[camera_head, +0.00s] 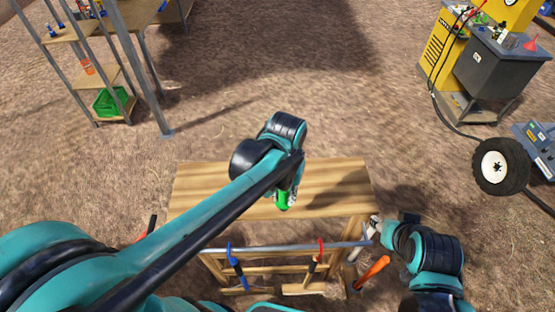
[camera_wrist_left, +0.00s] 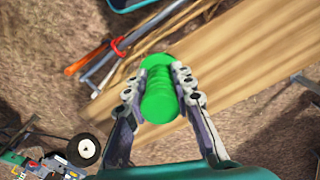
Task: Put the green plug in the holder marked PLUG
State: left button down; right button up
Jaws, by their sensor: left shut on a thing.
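The green plug (camera_head: 283,200) is between the fingers of my left gripper (camera_head: 290,192), above the wooden bench top. In the left wrist view the ribbed plug (camera_wrist_left: 160,98) is clamped between both fingers of the gripper (camera_wrist_left: 160,82), its wide round end toward the bench. I cannot make out a holder marked PLUG in either view.
The wooden bench (camera_head: 338,188) has a bare top and a metal rail (camera_head: 270,248) in front with blue and red clamps. A shelf rack with a green crate (camera_head: 112,101) stands at the back left. A yellow-grey machine (camera_head: 490,65) and a wheel (camera_head: 497,168) are at the right.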

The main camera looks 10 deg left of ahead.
pick_arm(q)
jog(key=shift+w+r, duration=0.2)
jog(key=shift+w, duration=0.05)
jog(key=shift+w+a+f+b, duration=0.15)
jog(key=shift+w+a+f, duration=0.8)
jog(key=shift+w+f, duration=0.75)
jog(key=shift+w+a+f+b, duration=0.15)
jog(key=shift+w+a+f, duration=0.85)
jog(key=shift+w+f, duration=0.7)
jog(key=shift+w+a+f+b, duration=0.15)
jog(key=shift+w+a+f, duration=1)
jog(key=shift+f, duration=0.85)
jog(key=shift+w+d, duration=0.15)
jog(key=shift+d, duration=0.05)
jog(key=shift+f, duration=0.1)
jog(key=c, duration=1.3)
grip_release()
